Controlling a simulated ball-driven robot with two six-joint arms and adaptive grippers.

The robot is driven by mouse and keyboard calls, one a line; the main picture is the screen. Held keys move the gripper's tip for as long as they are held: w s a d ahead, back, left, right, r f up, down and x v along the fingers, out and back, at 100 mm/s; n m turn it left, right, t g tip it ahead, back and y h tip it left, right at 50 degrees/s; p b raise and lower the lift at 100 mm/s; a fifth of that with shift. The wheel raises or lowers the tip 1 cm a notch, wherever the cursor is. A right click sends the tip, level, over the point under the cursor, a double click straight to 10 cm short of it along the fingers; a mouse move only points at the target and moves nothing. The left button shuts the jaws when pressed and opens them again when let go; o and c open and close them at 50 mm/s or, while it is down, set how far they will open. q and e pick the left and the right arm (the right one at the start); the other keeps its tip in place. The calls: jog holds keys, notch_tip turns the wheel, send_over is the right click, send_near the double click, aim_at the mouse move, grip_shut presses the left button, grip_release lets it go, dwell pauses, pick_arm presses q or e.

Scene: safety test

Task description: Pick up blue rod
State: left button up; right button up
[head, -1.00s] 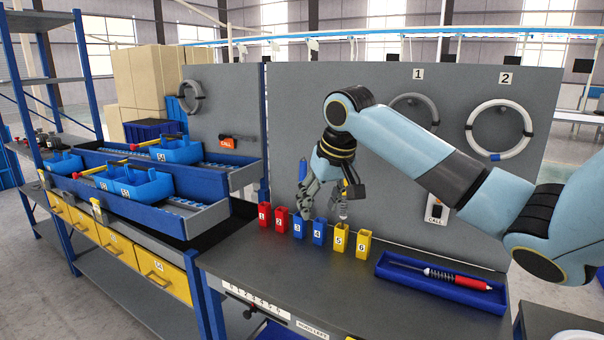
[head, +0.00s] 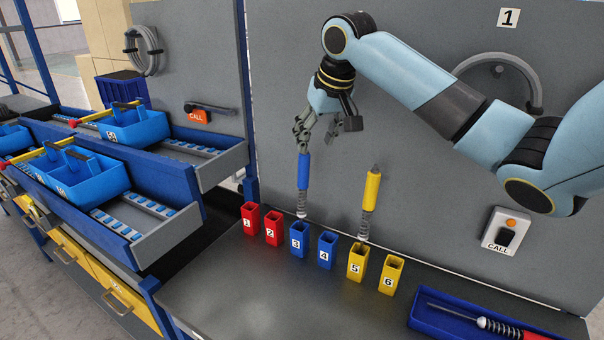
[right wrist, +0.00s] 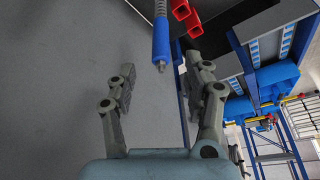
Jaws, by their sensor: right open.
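The blue rod (head: 304,171) stands upright at the blue holder marked 3 (head: 299,239), its springy lower end at the holder's mouth. My right gripper (head: 318,138) is open just above the rod's top, by the grey back panel. In the right wrist view the blue rod (right wrist: 161,40) lies beyond the open fingertips (right wrist: 160,69), roughly in line with the gap between them. My left gripper is not in view.
A yellow rod (head: 371,190) stands at yellow holder 5 (head: 357,262), right of the gripper. Red holders (head: 251,218), blue holder 4 (head: 327,250) and yellow holder 6 (head: 392,275) complete the row. A blue tray (head: 430,318) holds a red-handled rod. The table front (head: 250,290) is clear.

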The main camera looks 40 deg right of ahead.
aim_at(307, 159)
jog(key=x, duration=0.4)
jog(key=shift+w+d+f, duration=0.1)
jog(key=shift+w+f, duration=0.05)
jog(key=shift+w, duration=0.1)
jog(key=p+x, duration=0.1)
jog(key=x, duration=0.5)
jog(key=shift+w+f+p, duration=0.1)
jog(key=shift+w+p, duration=0.15)
jog(key=shift+p, duration=0.05)
jog(key=shift+c, duration=0.8)
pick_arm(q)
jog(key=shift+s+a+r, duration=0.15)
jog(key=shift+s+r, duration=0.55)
pick_arm(e)
grip_shut()
